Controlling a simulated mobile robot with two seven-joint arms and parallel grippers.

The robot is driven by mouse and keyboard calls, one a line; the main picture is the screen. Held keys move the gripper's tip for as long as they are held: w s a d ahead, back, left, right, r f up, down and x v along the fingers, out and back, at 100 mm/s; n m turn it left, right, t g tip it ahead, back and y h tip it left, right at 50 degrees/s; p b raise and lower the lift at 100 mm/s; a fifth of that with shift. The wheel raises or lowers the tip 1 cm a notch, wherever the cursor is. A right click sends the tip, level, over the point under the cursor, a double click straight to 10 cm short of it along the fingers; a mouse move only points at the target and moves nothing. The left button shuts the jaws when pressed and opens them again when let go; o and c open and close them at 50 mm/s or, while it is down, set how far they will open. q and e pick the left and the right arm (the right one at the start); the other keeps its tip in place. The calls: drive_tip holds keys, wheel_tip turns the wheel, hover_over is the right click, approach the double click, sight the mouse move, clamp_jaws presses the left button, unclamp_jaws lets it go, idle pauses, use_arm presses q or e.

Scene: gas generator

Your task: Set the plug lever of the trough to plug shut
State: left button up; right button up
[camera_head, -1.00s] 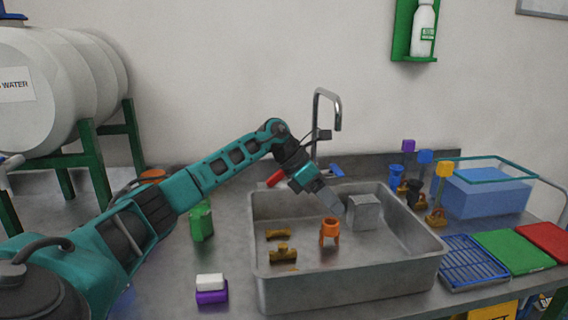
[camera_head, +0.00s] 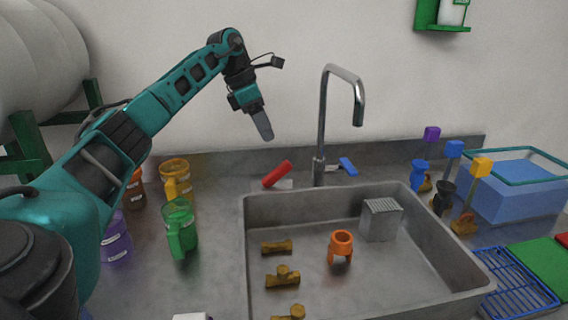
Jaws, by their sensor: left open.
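The trough (camera_head: 370,300) is a grey metal basin set in the worktop. A red lever (camera_head: 276,174) on a pale base sits behind its back left rim, tilted up to the right. A blue lever (camera_head: 348,167) sits at the foot of the tap (camera_head: 322,130). No label tells which one is the plug lever. My left gripper (camera_head: 264,126) is open and empty, pointing down in the air above and a little left of the red lever, apart from it. The fingers are seen nearly edge-on. My right gripper is out of view.
Brass fittings (camera_head: 283,277), an orange part (camera_head: 341,246) and a grey block (camera_head: 380,219) lie in the trough. Green (camera_head: 180,228) and yellow (camera_head: 177,180) mugs stand left of it. A blue rack (camera_head: 515,285) and a blue-filled tank (camera_head: 515,190) are at right.

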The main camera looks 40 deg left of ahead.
sight(283, 164)
use_arm(q)
drive_tip(key=b+x, duration=0.1)
drive_tip(key=x, duration=1.1)
drive_tip(key=shift+d+f, duration=0.1)
drive_tip(key=shift+f, duration=0.15)
drive_tip(key=shift+c, duration=0.5)
clamp_jaws()
